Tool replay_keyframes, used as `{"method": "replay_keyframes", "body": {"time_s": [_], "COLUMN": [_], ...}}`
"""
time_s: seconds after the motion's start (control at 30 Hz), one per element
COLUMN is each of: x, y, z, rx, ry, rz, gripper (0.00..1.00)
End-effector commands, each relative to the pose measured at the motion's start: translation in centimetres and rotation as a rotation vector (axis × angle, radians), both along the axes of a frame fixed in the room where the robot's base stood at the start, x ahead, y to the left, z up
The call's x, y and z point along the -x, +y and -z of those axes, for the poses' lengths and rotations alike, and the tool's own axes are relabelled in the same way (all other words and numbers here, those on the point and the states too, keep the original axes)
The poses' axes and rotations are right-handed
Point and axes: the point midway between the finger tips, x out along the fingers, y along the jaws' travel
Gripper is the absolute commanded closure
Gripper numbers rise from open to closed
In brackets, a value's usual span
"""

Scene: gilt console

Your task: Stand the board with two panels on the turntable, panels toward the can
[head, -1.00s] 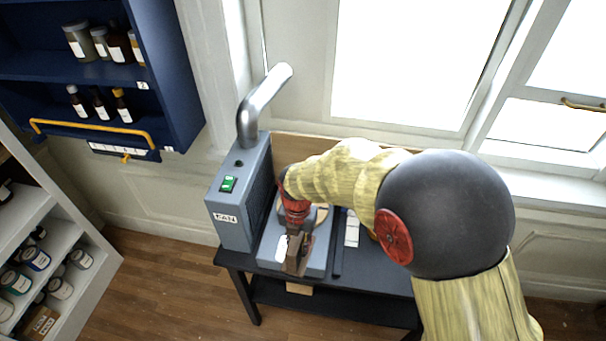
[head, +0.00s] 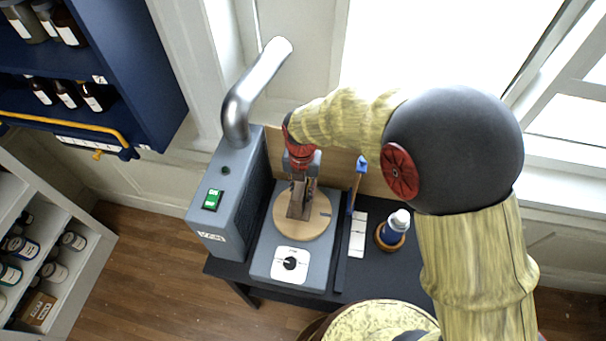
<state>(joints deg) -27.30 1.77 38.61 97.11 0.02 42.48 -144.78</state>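My gripper (head: 301,184), red at the wrist with dark fingers, points down over the turntable (head: 317,227), a round wooden disc on a grey base. It appears shut on a small brown-grey board (head: 298,208), which stands roughly upright at the back half of the disc. I cannot tell whether its lower edge touches the disc. Its two panels cannot be made out, nor which way they face. A blue can with a white top (head: 396,229) stands in a wooden ring to the right of the turntable. My arm hides part of the table behind it.
A grey fan box (head: 228,195) with a metal pipe (head: 240,105) stands close on the left. A dial plate (head: 290,264) is at the base's front.

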Motion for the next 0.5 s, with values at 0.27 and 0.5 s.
{"method": "replay_keyframes", "body": {"time_s": [0.27, 0.5], "x": [0.0, 0.0], "y": [0.0, 0.0], "z": [0.5, 2.0], "rx": [0.0, 0.0], "ry": [0.0, 0.0], "rz": [0.0, 0.0], "gripper": [1.0, 1.0]}}
